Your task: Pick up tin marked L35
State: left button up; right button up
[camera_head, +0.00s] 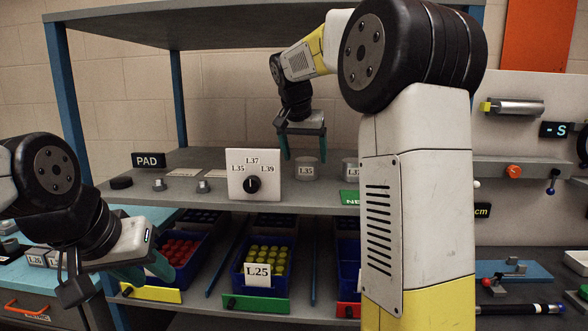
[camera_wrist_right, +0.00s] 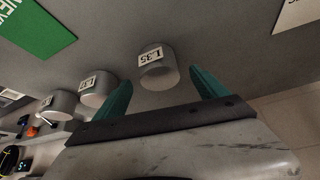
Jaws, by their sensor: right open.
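The tin marked L35 (camera_head: 306,172) is a short grey cylinder with a white label, upright on the middle shelf. In the right wrist view the L35 tin (camera_wrist_right: 158,72) lies ahead between the two teal fingers, with free space on both sides. My right gripper (camera_head: 304,152) is open and empty, pointing down at the tin from above and behind; it also shows in the right wrist view (camera_wrist_right: 160,78). I cannot tell whether the fingertips reach past the tin's top. My left gripper (camera_head: 146,270) hangs at the lower left, away from the tin; its jaw gap is unclear.
The L37 tin (camera_wrist_right: 97,90) stands beside L35, with another tin (camera_wrist_right: 60,104) beyond. A white dial box (camera_head: 254,175) stands left of L35 on the shelf (camera_head: 215,198). A green sign (camera_wrist_right: 36,28) is at the shelf front. Blue bins of caps sit below.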

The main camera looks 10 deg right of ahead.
aim_at(306, 159)
jog(key=x, duration=0.4)
jog(key=shift+f, duration=0.2)
jog(key=c, duration=1.6)
